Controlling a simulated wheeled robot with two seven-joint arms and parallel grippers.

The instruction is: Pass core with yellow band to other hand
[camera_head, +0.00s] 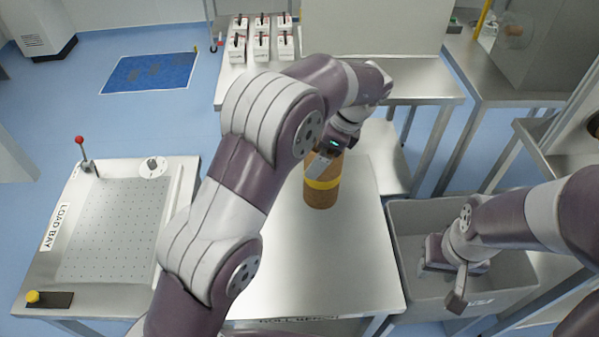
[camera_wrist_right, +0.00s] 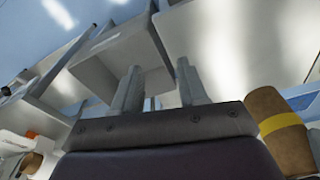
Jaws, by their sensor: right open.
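The brown core with a yellow band (camera_head: 322,194) is upright at the right part of the steel table in the head view. It also shows at the right edge of the right wrist view (camera_wrist_right: 278,125). My left gripper (camera_head: 322,163) is at the core's top, with a pale finger overlapping its upper side. Its grip is partly hidden, so I cannot tell whether it is closed on the core. My right gripper (camera_head: 441,283) is open and empty, over the grey bin, to the right of the core. Its two fingers are spread apart in the right wrist view (camera_wrist_right: 160,88).
The grey bin (camera_head: 400,215) stands right of the steel table (camera_head: 300,270). A perforated load-bay plate (camera_head: 112,230) with a red-knobbed lever (camera_head: 80,143) is at left. Several white boxes (camera_head: 238,50) stand on the back table. The table in front of the core is clear.

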